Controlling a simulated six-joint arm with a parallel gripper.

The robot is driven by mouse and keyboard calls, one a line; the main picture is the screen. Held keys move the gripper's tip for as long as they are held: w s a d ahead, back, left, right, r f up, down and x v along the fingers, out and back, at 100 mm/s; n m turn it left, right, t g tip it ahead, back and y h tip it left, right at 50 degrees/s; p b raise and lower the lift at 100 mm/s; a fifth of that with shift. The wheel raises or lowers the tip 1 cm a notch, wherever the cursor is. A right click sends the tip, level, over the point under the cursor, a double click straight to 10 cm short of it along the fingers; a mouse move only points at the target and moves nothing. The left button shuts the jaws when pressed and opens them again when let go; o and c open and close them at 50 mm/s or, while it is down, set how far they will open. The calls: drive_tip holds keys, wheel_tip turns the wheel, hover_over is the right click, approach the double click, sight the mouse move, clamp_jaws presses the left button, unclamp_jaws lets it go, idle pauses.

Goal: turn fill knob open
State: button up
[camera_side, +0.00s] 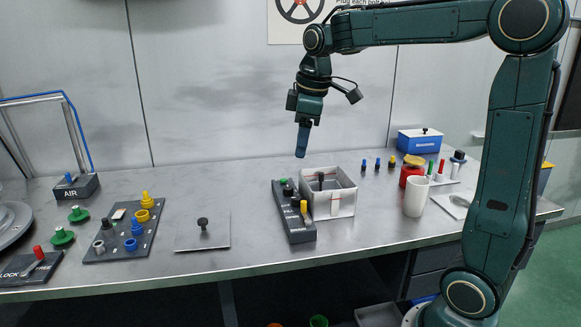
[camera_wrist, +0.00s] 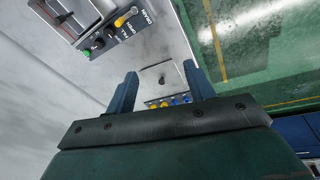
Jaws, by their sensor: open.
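A dark control panel (camera_side: 296,229) stands beside a white open tank (camera_side: 342,208) on the bench. It carries a green button (camera_side: 284,181), a dark knob (camera_side: 289,190) and a yellow lever knob (camera_side: 303,207). In the wrist view, the dark knob (camera_wrist: 98,43) sits between the green button (camera_wrist: 86,54) and the yellow lever (camera_wrist: 126,16), near small labels; I cannot tell firmly which knob is fill. My gripper (camera_side: 300,155) points down, well above the panel. Its fingers (camera_wrist: 164,80) are apart and empty.
A flat plate with a black knob (camera_side: 203,224) and a board of coloured pegs (camera_side: 126,232) lie to the left. A white cup (camera_side: 415,197) and a red jar (camera_side: 411,172) stand to the right. Bare bench lies between plate and panel.

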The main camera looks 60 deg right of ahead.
drive_tip(key=w+d+f+n+g, duration=0.25)
drive_tip(key=w+d+f, duration=0.25)
drive_tip(key=w+d, duration=0.4)
drive_tip(key=n, duration=0.3)
hover_over(296, 197)
wheel_tip(296, 197, down, 7)
drive_tip(key=shift+w+d+f+g+y, duration=0.15)
drive_tip(key=shift+w+g+y, duration=0.1)
drive_tip(key=shift+y, duration=0.25)
drive_tip(key=f, duration=1.3)
drive_tip(key=shift+s+a+f, duration=0.2)
drive_tip(key=shift+s+f, duration=0.1)
drive_tip(key=c, duration=1)
drive_tip(key=shift+o, duration=0.2)
